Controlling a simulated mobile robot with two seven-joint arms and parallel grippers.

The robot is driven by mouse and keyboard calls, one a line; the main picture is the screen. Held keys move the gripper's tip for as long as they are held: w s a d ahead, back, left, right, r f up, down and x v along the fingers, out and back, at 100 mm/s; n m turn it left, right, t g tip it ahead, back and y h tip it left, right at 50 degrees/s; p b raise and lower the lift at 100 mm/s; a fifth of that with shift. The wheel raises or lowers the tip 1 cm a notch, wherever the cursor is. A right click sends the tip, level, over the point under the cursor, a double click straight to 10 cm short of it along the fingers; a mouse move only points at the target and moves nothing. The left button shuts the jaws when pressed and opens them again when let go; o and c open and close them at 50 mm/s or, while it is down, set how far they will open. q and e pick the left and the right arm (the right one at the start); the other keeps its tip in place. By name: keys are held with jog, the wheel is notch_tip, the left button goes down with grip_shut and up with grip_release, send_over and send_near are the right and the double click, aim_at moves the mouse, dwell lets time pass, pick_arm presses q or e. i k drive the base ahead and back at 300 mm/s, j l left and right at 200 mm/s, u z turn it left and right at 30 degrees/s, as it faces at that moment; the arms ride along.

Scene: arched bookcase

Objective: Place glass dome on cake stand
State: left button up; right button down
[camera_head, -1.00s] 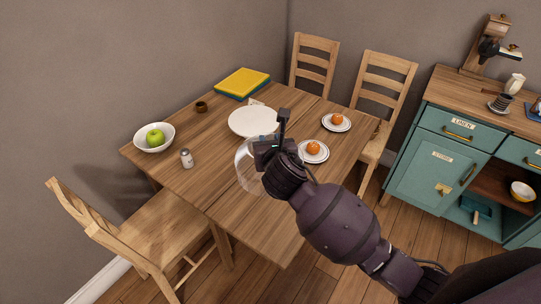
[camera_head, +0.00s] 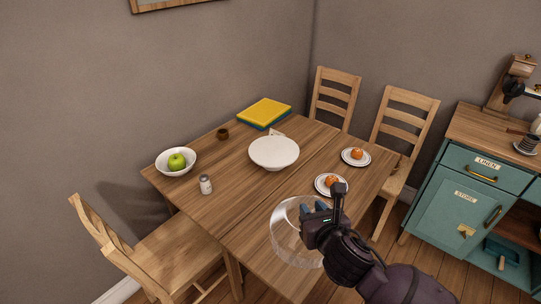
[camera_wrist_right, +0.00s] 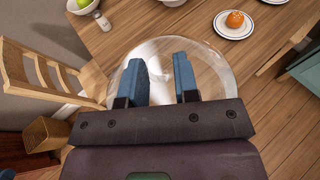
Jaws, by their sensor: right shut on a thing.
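The white cake stand (camera_head: 274,149) stands on the wooden table with its top bare. The clear glass dome (camera_head: 284,238) is at my right gripper (camera_head: 322,207), in front of the stand and apart from it. In the right wrist view the dome (camera_wrist_right: 215,72) spreads below and around the blue fingers of my right gripper (camera_wrist_right: 160,80). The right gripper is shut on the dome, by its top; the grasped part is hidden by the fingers.
Plates with orange fruit (camera_head: 331,181) (camera_head: 356,154) are right of the stand. A salt shaker (camera_head: 205,185), a bowl (camera_head: 176,161) with a green apple, a small brown cup (camera_head: 222,134) and books (camera_head: 264,112) are on the table. Chairs (camera_head: 150,245) surround it.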

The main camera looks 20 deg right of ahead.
aim_at(274, 150)
jog(key=l+u, duration=0.2)
jog(key=u, duration=0.15)
jog(key=i+l+u, duration=0.1)
jog(key=l+u, duration=0.55)
jog(key=l, duration=0.8)
jog(key=k+l+u, duration=0.15)
jog(key=l, duration=1.45)
jog(key=i, duration=0.35)
